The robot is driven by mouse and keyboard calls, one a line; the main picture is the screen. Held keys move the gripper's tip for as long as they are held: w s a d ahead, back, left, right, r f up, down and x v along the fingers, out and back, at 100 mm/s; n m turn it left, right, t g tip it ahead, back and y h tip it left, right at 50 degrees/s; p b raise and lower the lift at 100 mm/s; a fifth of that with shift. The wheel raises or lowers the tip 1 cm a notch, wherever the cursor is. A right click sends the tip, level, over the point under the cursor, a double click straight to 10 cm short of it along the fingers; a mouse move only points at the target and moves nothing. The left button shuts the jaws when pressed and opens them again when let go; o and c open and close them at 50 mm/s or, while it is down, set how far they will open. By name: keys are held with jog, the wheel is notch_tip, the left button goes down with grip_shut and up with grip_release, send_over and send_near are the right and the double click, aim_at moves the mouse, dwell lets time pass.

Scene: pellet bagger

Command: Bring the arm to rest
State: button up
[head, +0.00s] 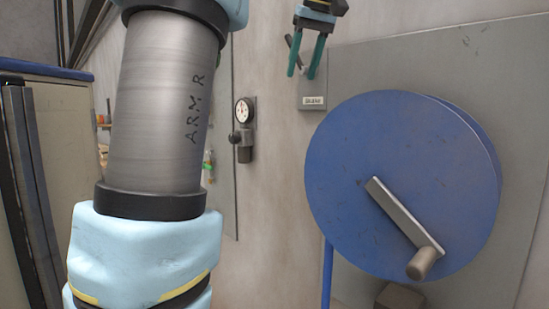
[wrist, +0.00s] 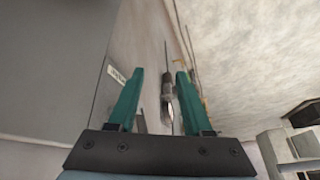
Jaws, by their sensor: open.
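My gripper (head: 304,74) shows at the top of the head view, pointing down, with its two green fingers apart and nothing seen between them. It is in front of a small grey box (head: 312,101) with a white label, and a dark lever-like part shows beside the fingers. I cannot tell whether the fingers touch it. In the wrist view, my gripper (wrist: 160,72) also has its fingers spread, and a blurred grey fitting (wrist: 168,88) shows beyond the gap. My arm fills the left of the head view.
A large blue wheel (head: 400,160) with a crank handle (head: 424,262) stands on a grey panel (head: 400,65) at right. A beige cabinet (head: 65,160) stands at far left.

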jog(key=w+a+f+m+g, duration=0.1)
jog(key=w+a+f+m, duration=0.15)
jog(key=f, duration=1.45)
jog(key=s+a+f+h, duration=0.1)
jog(key=s+a+f, duration=0.2)
jog(key=f, duration=0.6)
jog(key=s+a+f+m+g, duration=0.1)
jog(key=s+a+f, duration=0.3)
jog(key=s+f, duration=0.4)
jog(key=s+a+f+m+g+h, duration=0.1)
jog(key=s+a+f, duration=0.2)
jog(key=f, duration=0.7)
jog(key=s, duration=0.2)
jog(key=shift+s+a+f+h, duration=0.15)
jog(key=shift+s+a+h, duration=0.15)
